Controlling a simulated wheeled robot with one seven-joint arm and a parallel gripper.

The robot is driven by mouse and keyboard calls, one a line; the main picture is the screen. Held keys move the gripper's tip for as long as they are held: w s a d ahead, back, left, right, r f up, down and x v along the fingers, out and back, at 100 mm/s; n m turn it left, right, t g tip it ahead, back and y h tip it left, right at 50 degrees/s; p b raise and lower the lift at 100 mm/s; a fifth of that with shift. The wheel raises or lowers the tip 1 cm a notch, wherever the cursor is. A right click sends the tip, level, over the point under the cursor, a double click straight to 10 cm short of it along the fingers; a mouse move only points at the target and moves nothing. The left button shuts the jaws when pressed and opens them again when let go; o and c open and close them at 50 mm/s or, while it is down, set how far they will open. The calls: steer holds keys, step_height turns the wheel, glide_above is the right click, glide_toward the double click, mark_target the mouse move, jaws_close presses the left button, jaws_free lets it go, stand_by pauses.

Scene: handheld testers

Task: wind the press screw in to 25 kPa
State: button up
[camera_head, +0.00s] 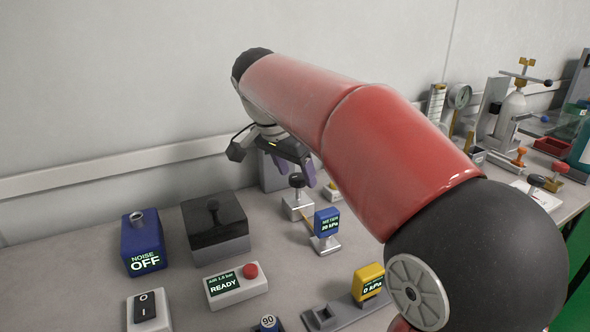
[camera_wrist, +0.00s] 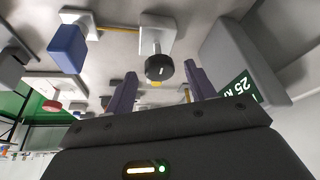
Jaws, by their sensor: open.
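The likely press screw is a black knob (camera_head: 297,181) with a white mark, on a post over a white base (camera_head: 291,212). In the wrist view the knob (camera_wrist: 159,68) appears between my two purple fingers, with visible gaps on both sides. My gripper (camera_head: 296,168) is open and close to the knob; contact is not visible. The blue meter (camera_head: 327,222) stands just right of the base and reads 20 kPa. It also shows in the wrist view (camera_wrist: 68,48). A grey block (camera_wrist: 238,45) there bears a green label reading 25 with cut-off letters.
A blue NOISE OFF box (camera_head: 141,237), a dark lidded box (camera_head: 215,228), a READY box with a red button (camera_head: 235,287) and a yellow 0 kPa display (camera_head: 369,282) stand nearby. Several instruments crowd the right. The wall (camera_head: 110,90) is close behind.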

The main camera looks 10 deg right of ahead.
steer(key=v, duration=0.7)
steer(key=shift+r, duration=0.25)
steer(key=shift+s+a, duration=0.1)
